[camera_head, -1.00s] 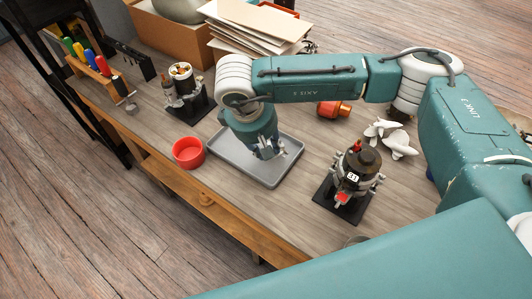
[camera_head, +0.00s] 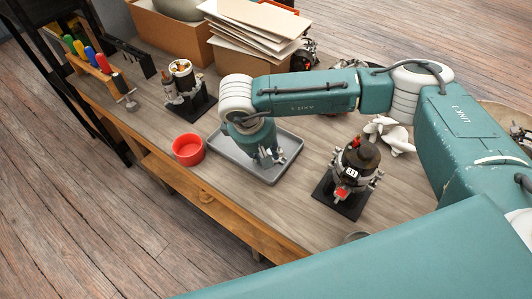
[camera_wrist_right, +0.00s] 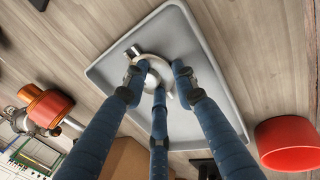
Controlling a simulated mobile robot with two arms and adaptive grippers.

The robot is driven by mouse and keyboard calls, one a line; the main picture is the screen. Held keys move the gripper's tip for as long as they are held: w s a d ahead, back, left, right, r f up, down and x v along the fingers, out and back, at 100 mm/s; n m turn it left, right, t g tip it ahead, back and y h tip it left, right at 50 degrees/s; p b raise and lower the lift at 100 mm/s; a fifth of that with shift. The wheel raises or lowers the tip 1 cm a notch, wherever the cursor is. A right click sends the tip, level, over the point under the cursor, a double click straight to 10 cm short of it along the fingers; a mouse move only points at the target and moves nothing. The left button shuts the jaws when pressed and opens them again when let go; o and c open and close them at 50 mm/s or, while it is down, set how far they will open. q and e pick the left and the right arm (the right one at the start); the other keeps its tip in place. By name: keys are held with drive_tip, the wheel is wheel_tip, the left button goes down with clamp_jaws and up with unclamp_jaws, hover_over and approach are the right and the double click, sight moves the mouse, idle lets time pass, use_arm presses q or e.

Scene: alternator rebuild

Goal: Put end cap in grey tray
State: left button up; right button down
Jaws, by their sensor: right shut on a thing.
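The grey tray (camera_head: 238,163) lies flat on the wooden bench; its floor also fills the middle of the right wrist view (camera_wrist_right: 197,52). My right gripper (camera_head: 268,158) points down into the tray. In the right wrist view its three blue fingers (camera_wrist_right: 157,85) are closed around a pale, rounded end cap (camera_wrist_right: 153,66) with a short grey metal stub. The end cap is over the tray floor; I cannot tell whether it touches it. In the head view the fingers and wrist mostly hide it. My left gripper is not in view.
A red bowl (camera_head: 188,150) stands just left of the tray. A black-based alternator assembly (camera_head: 352,178) stands to its right, with a white finned part (camera_head: 392,136) behind. An orange cylinder (camera_wrist_right: 48,107) lies beyond the tray. Boxes and papers (camera_head: 255,30) fill the back.

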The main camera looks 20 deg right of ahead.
drive_tip(key=shift+s+f, duration=0.4)
drive_tip(key=shift+f, duration=0.35)
drive_tip(key=c, duration=1.7)
unclamp_jaws()
drive_tip(key=shift+o, duration=0.2)
drive_tip(key=shift+w+d, duration=0.1)
drive_tip(key=shift+w, duration=0.05)
drive_tip(key=shift+r, duration=0.3)
drive_tip(key=shift+r+p, duration=0.5)
drive_tip(key=shift+p, duration=0.4)
drive_tip(key=b+v, duration=0.3)
drive_tip(key=v, duration=0.9)
drive_tip(key=shift+w, duration=0.35)
